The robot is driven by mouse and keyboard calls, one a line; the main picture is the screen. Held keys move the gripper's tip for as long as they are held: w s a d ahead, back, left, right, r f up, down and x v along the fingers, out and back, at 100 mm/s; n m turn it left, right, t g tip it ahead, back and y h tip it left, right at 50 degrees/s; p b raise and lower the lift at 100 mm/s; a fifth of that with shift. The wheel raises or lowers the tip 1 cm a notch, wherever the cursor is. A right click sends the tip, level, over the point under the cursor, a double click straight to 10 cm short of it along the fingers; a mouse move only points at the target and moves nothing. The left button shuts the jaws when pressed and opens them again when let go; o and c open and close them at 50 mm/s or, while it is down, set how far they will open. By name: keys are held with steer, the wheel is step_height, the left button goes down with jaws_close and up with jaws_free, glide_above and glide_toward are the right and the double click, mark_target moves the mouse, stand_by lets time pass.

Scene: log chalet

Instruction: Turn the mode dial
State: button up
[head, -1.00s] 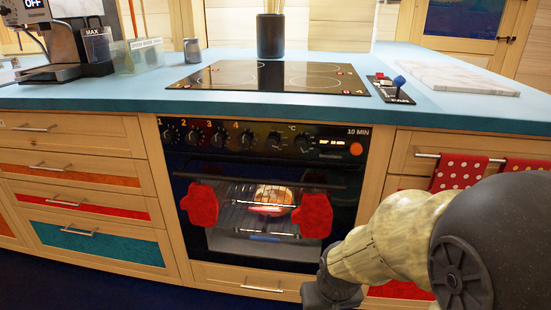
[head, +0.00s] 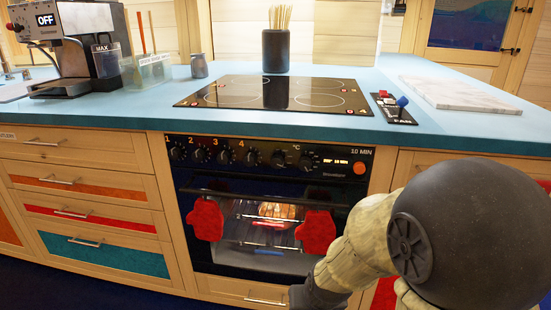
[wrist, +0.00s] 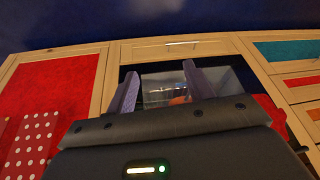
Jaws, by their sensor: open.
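The oven (head: 350,205) has a row of black dials along its control panel. Those at the left carry orange numbers 1 to 4. Two more dials, one (head: 277,159) and another (head: 305,163), sit by the °C mark; I cannot tell from their markings which is the mode dial. My gripper (head: 312,296) is low in front of the oven, below and apart from the dials, and partly cut off by the frame. In the wrist view, which looks upside down, my gripper's fingers (wrist: 161,70) are apart and empty, facing the oven door. No dial is clear there.
Red mitts (head: 206,219) and (head: 316,232) hang on the oven door handle. A blue counter (head: 440,130) with a black cooktop (head: 272,94) lies above. A small lever panel (head: 395,108) and a marble board (head: 465,95) are at right. A coffee machine (head: 65,50) stands at left.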

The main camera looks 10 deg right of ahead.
mark_target(276, 164)
steer(key=w+a+r+t+h+p, duration=0.1)
steer(key=w+a+r+t+p, duration=0.2)
steer(key=r+p, duration=0.3)
steer(key=w+a+r+t+h+p, duration=0.2)
steer(key=w+a+r+t+p, duration=0.1)
steer(key=r+t+p, duration=0.2)
steer(key=w+a+r+t+h+p, duration=0.1)
steer(key=w+a+r+t+p, duration=0.2)
steer(key=r+p, duration=0.6)
steer(key=shift+r+t, duration=0.9)
steer(key=shift+t, duration=0.2)
steer(key=shift+w, duration=0.1)
steer(key=x, duration=1.7)
steer(key=shift+w+d, duration=0.1)
steer(key=shift+d, duration=0.15)
steer(key=c, duration=1)
